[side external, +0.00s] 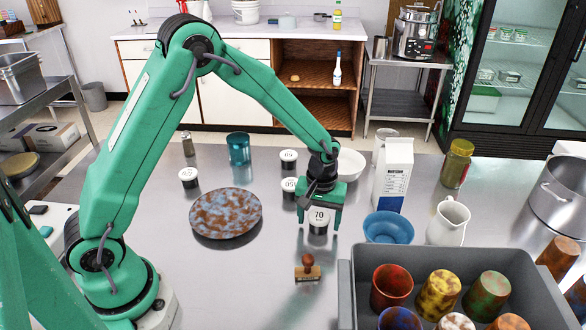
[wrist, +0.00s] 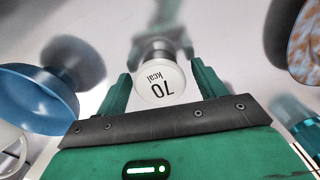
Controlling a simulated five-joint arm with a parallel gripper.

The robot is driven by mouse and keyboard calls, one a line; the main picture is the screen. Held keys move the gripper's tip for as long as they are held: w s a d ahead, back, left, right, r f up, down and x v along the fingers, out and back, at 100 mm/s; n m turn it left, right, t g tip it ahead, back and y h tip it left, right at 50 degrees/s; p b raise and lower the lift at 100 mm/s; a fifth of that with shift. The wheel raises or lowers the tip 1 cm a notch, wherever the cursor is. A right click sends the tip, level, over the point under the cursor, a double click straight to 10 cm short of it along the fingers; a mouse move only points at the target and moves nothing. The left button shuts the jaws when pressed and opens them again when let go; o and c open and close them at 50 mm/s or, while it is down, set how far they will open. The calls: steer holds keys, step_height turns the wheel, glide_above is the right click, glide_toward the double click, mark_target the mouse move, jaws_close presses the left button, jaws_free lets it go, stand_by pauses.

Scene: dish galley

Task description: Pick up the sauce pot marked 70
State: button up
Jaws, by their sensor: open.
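The sauce pot marked 70 (side external: 319,219) is a small dark pot with a white lid. It stands on the steel table below and between the fingers of my gripper (side external: 320,222). In the wrist view the lid of the pot (wrist: 158,84) reads "70 kcal", upside down, and lies between the two green fingertips (wrist: 158,85). My gripper is open, with one finger on each side of the pot. I cannot tell whether either finger touches it.
A blue bowl (side external: 388,228) stands close on the right, with a white pitcher (side external: 448,222) and carton (side external: 393,175) beyond. Similar pots (side external: 189,177) stand to the left and behind. A mottled plate (side external: 225,213) is left; a stamp (side external: 307,268) and grey crate (side external: 347,295) are in front.

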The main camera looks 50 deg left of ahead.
mark_target(319, 216)
steer(key=shift+c, duration=0.4)
steer(key=c, duration=0.9)
steer(key=shift+r, duration=5)
